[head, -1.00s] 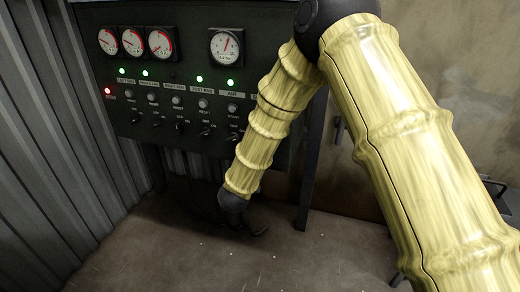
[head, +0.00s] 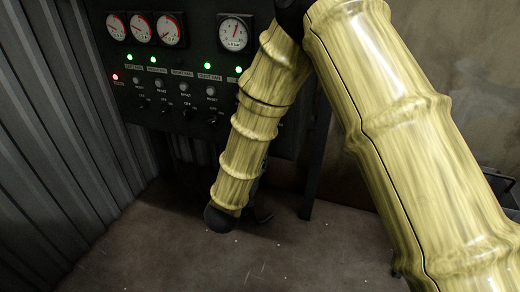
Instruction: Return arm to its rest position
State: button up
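My arm, with pale yellow ribbed covers, reaches in from the right edge in the head view. It bends at a dark joint at the top and its forward link hangs down in front of the control panel (head: 205,115). The forward link ends in a dark round joint low in the picture, above the floor. A small dark part, perhaps of my gripper (head: 262,214), shows just right of that joint. Most of it is hidden behind the link, and its fingers cannot be made out.
The panel carries several round gauges (head: 236,32), lit green lamps (head: 209,65), a red lamp (head: 115,77) and rows of switches (head: 187,109). A corrugated metal wall (head: 60,150) stands at left. The floor (head: 180,255) is mostly clear. A dark panel leg (head: 313,165) stands behind my arm.

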jog(key=shift+s+a, duration=0.15)
jog(key=shift+s, duration=0.4)
jog(key=s+d+f+n+g+y+p, duration=0.1)
jog(key=s+d+f+g+y+p, duration=0.15)
jog(key=s+d+f, duration=0.35)
jog(key=s+d+f+n+g+y+p, duration=0.1)
jog(key=d+f+g, duration=0.2)
jog(key=f, duration=0.5)
jog(key=s+d+f+n+g+y+p, duration=0.1)
jog(key=s+d+f+g+p, duration=0.1)
jog(key=s+d+f, duration=0.3)
jog(key=s+d+f+g+p, duration=0.1)
jog(key=s+d+f+g, duration=0.2)
jog(key=s, duration=0.6)
jog(key=s+d+f+g+y+p, duration=0.1)
jog(key=s+d+f+g, duration=0.2)
jog(key=s, duration=0.6)
jog(key=s+d+f+g+p, duration=0.2)
jog(key=s+d, duration=0.4)
jog(key=s, duration=0.3)
jog(key=shift+s+d+f+g, duration=0.3)
jog(key=shift+f+g, duration=0.1)
jog(key=shift+g, duration=0.45)
